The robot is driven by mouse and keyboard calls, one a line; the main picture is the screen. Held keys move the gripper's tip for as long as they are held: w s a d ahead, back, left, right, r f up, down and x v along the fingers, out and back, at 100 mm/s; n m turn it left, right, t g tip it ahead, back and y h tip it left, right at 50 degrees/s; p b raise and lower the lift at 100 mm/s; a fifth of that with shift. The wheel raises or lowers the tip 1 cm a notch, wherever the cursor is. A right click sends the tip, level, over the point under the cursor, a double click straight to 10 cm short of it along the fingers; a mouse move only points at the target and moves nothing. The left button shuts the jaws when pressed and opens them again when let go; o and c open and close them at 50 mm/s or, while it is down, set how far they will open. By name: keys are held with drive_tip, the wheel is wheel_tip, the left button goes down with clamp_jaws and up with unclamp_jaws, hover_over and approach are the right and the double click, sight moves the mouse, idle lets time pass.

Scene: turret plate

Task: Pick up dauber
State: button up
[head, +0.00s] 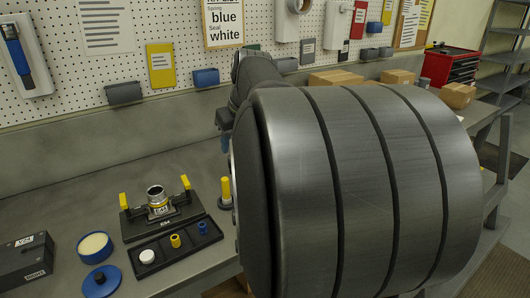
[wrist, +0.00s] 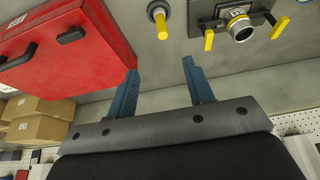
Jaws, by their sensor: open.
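A yellow upright handle (head: 226,190) with a collar, which looks like the dauber, stands on the bench right of the turret plate. It shows at the top of the wrist view (wrist: 159,14), ahead of my fingertips and apart from them. My gripper (wrist: 159,68) is open and empty, its two blue fingers spread. In the head view my arm hides most of it; a bit of blue finger (head: 225,143) shows above the handle. The metal turret (head: 157,199) sits on a dark plate between two yellow clamps. A blue pot (head: 95,247) holds cream-coloured stuff.
A black tray (head: 178,246) holds white, yellow and blue small parts. A blue lid (head: 100,281) and a dark box (head: 27,262) lie at left. A red case (wrist: 65,50) and cardboard boxes (wrist: 38,122) are left in the wrist view.

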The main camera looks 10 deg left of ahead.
drive_tip(key=n+g+h, duration=0.3)
drive_tip(key=n, duration=0.3)
hover_over(226, 189)
drive_tip(key=w, duration=0.1)
wheel_tip(226, 189, down, 5)
drive_tip(key=f, duration=1.7)
drive_tip(key=shift+a+f, duration=0.2)
drive_tip(key=shift+a, duration=0.1)
clamp_jaws()
